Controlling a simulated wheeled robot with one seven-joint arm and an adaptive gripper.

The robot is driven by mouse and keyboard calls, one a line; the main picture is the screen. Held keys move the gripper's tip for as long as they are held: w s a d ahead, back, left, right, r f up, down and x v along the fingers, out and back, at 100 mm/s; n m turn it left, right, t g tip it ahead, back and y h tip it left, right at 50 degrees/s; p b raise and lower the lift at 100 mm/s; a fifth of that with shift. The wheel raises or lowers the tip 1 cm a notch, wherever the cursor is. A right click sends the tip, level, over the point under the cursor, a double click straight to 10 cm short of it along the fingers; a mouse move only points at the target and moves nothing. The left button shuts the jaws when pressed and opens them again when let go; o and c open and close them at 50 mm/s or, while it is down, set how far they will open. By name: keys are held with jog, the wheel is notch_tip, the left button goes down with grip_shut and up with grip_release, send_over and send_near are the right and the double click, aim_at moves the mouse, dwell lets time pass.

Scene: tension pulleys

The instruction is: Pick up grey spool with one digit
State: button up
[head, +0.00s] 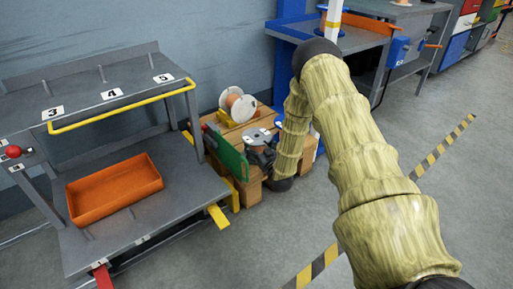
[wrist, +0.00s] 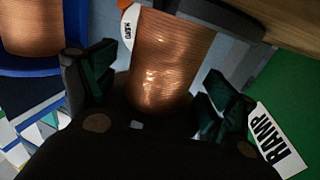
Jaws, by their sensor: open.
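A spool with a grey top disc (head: 257,135) sits on the wooden pallet in the head view, its lower part hidden by my gripper (head: 262,156). In the wrist view a copper-wound spool (wrist: 170,60) stands between the two fingers of my gripper (wrist: 156,90), with a white label partly showing at its upper left. The fingers are apart, one on each side of the winding. I cannot tell whether either finger touches it. The digits on the label are not readable.
A white spool with copper winding (head: 238,106) lies behind on the wooden pallet (head: 250,188). A green panel (head: 232,160) stands close left of my gripper; its RAMP label (wrist: 276,140) shows in the wrist view. A grey shelf with an orange tray (head: 115,189) is at left.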

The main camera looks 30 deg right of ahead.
jog(key=c, duration=1.5)
jog(key=shift+r, duration=0.15)
